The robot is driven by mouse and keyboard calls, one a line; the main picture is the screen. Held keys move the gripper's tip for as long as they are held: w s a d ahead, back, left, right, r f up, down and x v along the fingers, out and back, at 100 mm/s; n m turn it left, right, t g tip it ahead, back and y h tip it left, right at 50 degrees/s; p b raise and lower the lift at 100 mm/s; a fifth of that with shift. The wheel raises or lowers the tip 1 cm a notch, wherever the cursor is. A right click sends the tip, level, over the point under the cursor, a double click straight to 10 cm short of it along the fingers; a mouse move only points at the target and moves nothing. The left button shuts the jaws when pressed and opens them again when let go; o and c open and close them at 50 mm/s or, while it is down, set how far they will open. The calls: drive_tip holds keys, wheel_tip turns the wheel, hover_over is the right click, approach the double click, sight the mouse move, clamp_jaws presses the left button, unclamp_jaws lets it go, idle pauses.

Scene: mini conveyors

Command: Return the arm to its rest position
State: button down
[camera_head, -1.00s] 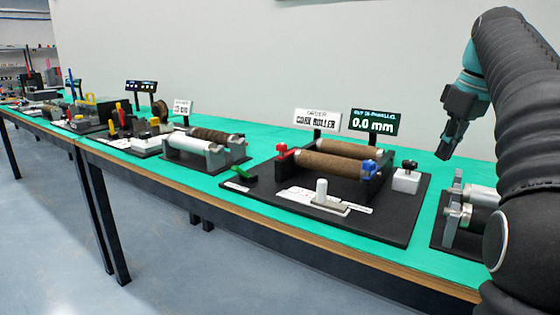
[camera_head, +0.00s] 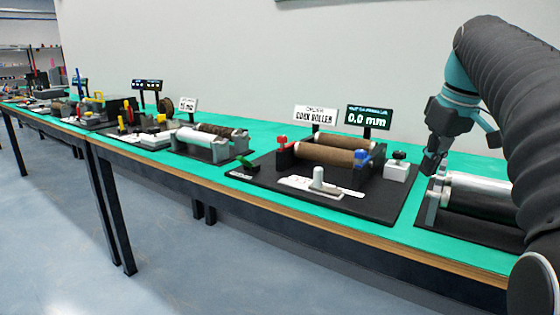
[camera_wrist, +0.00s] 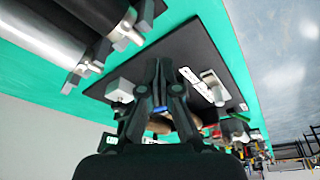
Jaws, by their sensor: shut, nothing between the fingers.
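My arm is bent at the right of the head view, and my gripper (camera_head: 431,163) points down with empty fingers closed together. It appears above the table between the cork roller station and the metal rollers; its exact height is hard to tell. In the wrist view my gripper (camera_wrist: 158,66) shows its fingers close together with nothing between them. The cork roller station (camera_head: 385,205) lies to the left of the gripper, with two brown rollers, a red knob and a blue knob. Its display reads 0.0 mm.
Metal rollers (camera_head: 485,188) on a black base stand at the right, close to my gripper and partly behind my arm. A white block with a black knob (camera_head: 397,168) stands at the cork station. More small stations line the green table (camera_head: 240,190) leftward. Air above the table is free.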

drive_tip(key=s+a+f+m+t, duration=0.1)
drive_tip(key=s+a+f+m, duration=0.1)
drive_tip(key=s+a+f, duration=0.4)
drive_tip(key=s+a+f+m+t, duration=0.1)
drive_tip(key=s+a+f, duration=0.5)
drive_tip(key=s+f, duration=0.9)
wheel_tip(320, 180, down, 3)
drive_tip(key=shift+a+r+m+t+h, duration=0.1)
drive_tip(key=shift+a+m+t+h, duration=0.2)
drive_tip(key=shift+a+m+h, duration=0.1)
drive_tip(key=shift+w+a, duration=0.1)
